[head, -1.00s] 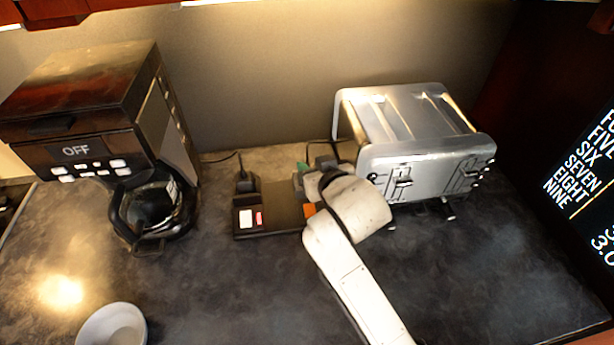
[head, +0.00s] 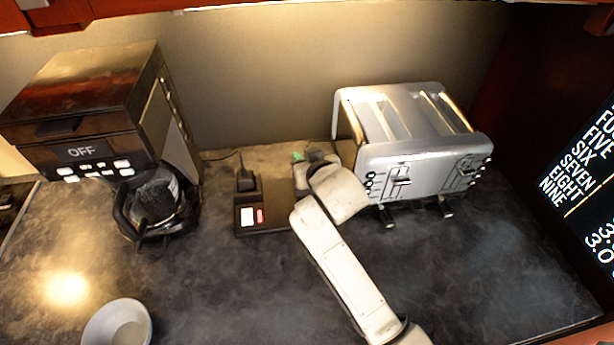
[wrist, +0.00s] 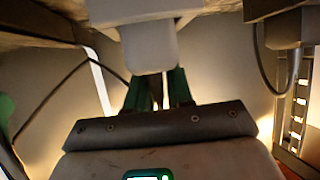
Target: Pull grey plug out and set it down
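The black power strip (head: 281,195) lies on the counter between the coffee maker and the toaster. A black plug (head: 246,178) stands in its left end. My gripper (head: 298,157) is over the right end of the strip, close to the toaster's left side, and my wrist covers that end. In the wrist view the two green fingers of my gripper (wrist: 157,90) run up behind a pale grey block (wrist: 147,45). The block hides their tips. I cannot tell whether this block is the grey plug or whether the fingers hold it. The head view does not clearly show the grey plug.
The silver toaster (head: 425,155) stands close on the right of my wrist. The coffee maker (head: 95,120) with its dark pot (head: 157,205) is on the left. A pale bowl (head: 118,325) is at the front left. The front middle counter (head: 220,285) is clear.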

